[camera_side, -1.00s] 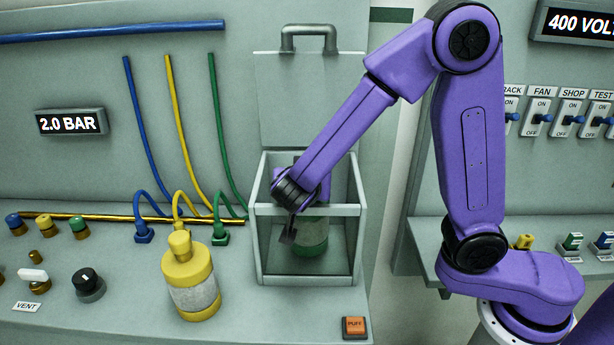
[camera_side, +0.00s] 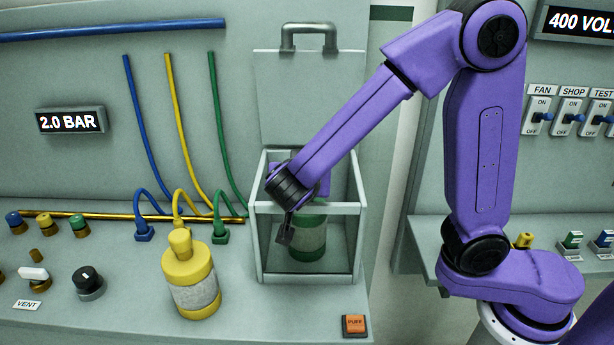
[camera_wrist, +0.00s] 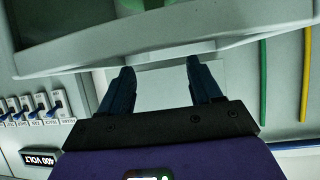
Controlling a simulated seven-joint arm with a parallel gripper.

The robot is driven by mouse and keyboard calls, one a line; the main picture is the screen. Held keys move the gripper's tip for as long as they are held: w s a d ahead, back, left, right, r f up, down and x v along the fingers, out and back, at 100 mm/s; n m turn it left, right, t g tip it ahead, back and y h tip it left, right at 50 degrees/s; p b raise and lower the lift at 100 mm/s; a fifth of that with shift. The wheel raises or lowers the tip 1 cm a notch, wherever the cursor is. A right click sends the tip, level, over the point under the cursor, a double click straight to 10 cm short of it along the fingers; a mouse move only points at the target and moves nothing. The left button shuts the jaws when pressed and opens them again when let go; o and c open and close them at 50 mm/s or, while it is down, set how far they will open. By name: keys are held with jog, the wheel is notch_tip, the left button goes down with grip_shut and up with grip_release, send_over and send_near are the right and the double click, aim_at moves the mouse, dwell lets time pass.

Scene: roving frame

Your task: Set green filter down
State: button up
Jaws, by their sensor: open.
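The green filter (camera_side: 309,243), a canister with green ends and a pale grey middle band, stands upright inside the clear-walled box (camera_side: 307,278) in the side view. It appears to rest on the box floor. My gripper (camera_side: 287,234) is open, at the upper left of the filter, inside or just over the box's front rim; the wrist hides part of the filter's top. In the wrist view my gripper (camera_wrist: 161,78) shows two separated fingers with nothing between them. The box rim (camera_wrist: 165,60) crosses the top of that view, with a bit of green at the upper edge.
The box's lid (camera_side: 300,100) stands open behind it. A yellow canister (camera_side: 192,285) stands left of the box, beside the hose connectors. An orange button (camera_side: 354,326) is at the front right. A black knob (camera_side: 88,282) and a white-handled valve (camera_side: 33,275) are further left.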

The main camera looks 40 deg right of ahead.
jog(key=v, duration=0.8)
jog(key=shift+s+a+r, duration=0.15)
jog(key=shift+s+a, duration=0.05)
jog(key=shift+a, duration=0.05)
jog(key=s+d+f+n+g+y, duration=0.3)
jog(key=s+d+f+n+y, duration=0.1)
jog(key=s+n, duration=0.5)
jog(key=s+d+f+n+g+y, duration=0.4)
jog(key=s+d+n, duration=0.5)
jog(key=n, duration=0.4)
jog(key=shift+s+d+f+n+g+y, duration=0.3)
jog(key=shift+s+f+y, duration=0.3)
jog(key=shift+s+y, duration=0.25)
jog(key=shift+w, duration=0.15)
